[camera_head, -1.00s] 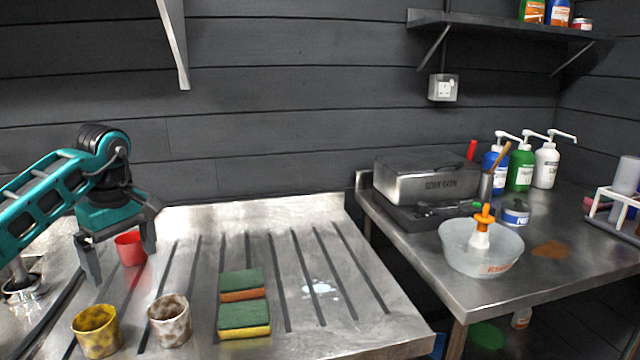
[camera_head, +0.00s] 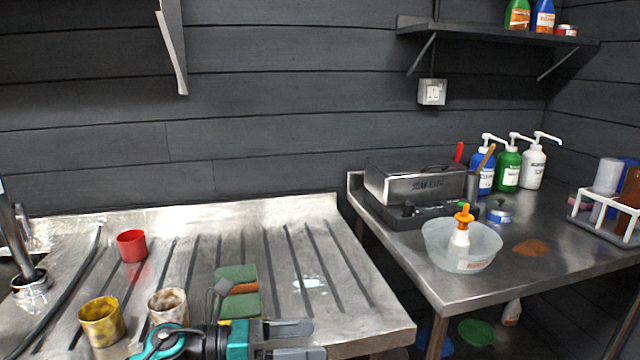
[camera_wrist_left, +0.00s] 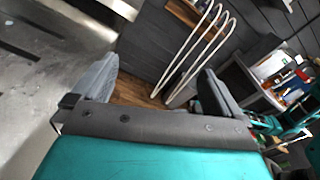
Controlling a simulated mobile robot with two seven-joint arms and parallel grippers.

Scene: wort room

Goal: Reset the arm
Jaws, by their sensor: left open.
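My left gripper (camera_head: 308,340) is at the bottom of the head view, low in front of the drainboard's near edge, with its fingers pointing right. Its fingers are apart and nothing is between them. In the left wrist view the two fingers (camera_wrist_left: 152,95) also stand wide apart, with wooden floor and pale curved rails beyond them. The arm partly covers the green sponges (camera_head: 238,273) on the drainboard. My right gripper is in neither view.
The metal drainboard (camera_head: 350,318) holds a red cup (camera_head: 131,246), a yellow cup (camera_head: 101,321) and a stained white cup (camera_head: 168,306). A tap stands at left. The right-hand table (camera_head: 480,285) carries a clear bowl (camera_head: 462,246), a soak bath box (camera_head: 420,182), pump bottles and a rack.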

